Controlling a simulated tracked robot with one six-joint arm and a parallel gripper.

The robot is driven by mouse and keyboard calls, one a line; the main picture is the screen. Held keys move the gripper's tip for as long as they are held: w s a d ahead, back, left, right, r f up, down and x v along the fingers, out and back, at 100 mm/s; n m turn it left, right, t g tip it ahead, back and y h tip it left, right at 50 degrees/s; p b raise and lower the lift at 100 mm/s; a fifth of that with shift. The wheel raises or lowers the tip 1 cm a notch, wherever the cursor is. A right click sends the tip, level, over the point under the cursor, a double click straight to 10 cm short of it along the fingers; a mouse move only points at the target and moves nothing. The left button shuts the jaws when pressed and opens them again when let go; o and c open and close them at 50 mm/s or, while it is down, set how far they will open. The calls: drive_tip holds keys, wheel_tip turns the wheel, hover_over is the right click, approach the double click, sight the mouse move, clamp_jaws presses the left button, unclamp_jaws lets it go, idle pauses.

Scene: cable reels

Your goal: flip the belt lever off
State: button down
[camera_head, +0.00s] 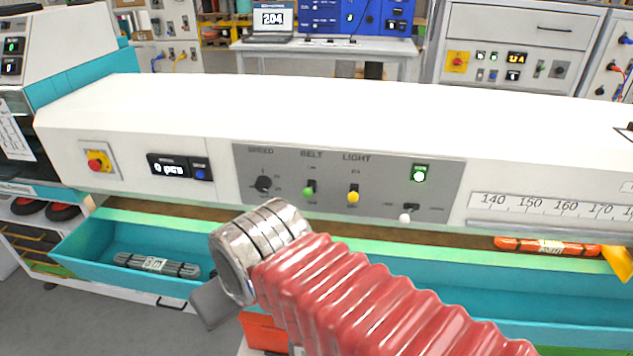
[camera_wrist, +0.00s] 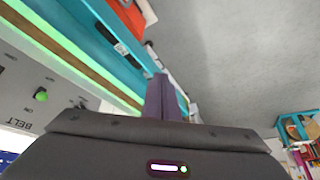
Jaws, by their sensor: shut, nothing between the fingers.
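The belt lever (camera_head: 309,191) has a green knob under the label BELT on the grey control panel (camera_head: 285,204). Its knob appears low on its slot, but I cannot tell which setting it is in. The lever also shows at the left of the wrist view (camera_wrist: 41,95). My gripper shows in the wrist view (camera_wrist: 164,98) with its fingers together and empty, apart from the lever. In the head view my red arm sleeve and metal collar stand in front of the machine, below the panel, and hide most of the gripper.
Beside the belt lever are a speed knob (camera_head: 263,184) and a yellow light lever (camera_head: 353,196). A white-knobbed lever (camera_head: 405,217) and a lit green button (camera_head: 420,175) are further right. A red emergency stop (camera_head: 97,160) is at left. Teal trays (camera_head: 110,260) lie below.

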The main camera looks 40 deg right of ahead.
drive_tip(key=w+d+r+m, duration=0.3)
drive_tip(key=w+d+r, duration=0.1)
drive_tip(key=d, duration=0.4)
drive_tip(key=w+d+r+m, duration=0.2)
drive_tip(key=w+d+r, duration=0.2)
drive_tip(key=d, duration=0.3)
drive_tip(key=d+r+m, duration=0.1)
drive_tip(key=d+m, duration=0.1)
drive_tip(key=d, duration=0.7)
drive_tip(key=d+r+m, duration=0.2)
drive_tip(key=d, duration=0.8)
drive_tip(key=shift+d+r+m+g, duration=0.15)
drive_tip(key=shift+r+m+g, duration=0.15)
drive_tip(key=shift+m, duration=0.1)
approach(309, 190)
drive_tip(key=d+f, duration=0.3)
drive_tip(key=shift+w+a+f, duration=0.45)
drive_tip(key=shift+w+f, duration=0.1)
drive_tip(key=shift+f, duration=0.15)
drive_tip(key=shift+w+a+f, duration=0.4)
drive_tip(key=shift+w+f, duration=0.1)
drive_tip(key=shift+f, duration=0.25)
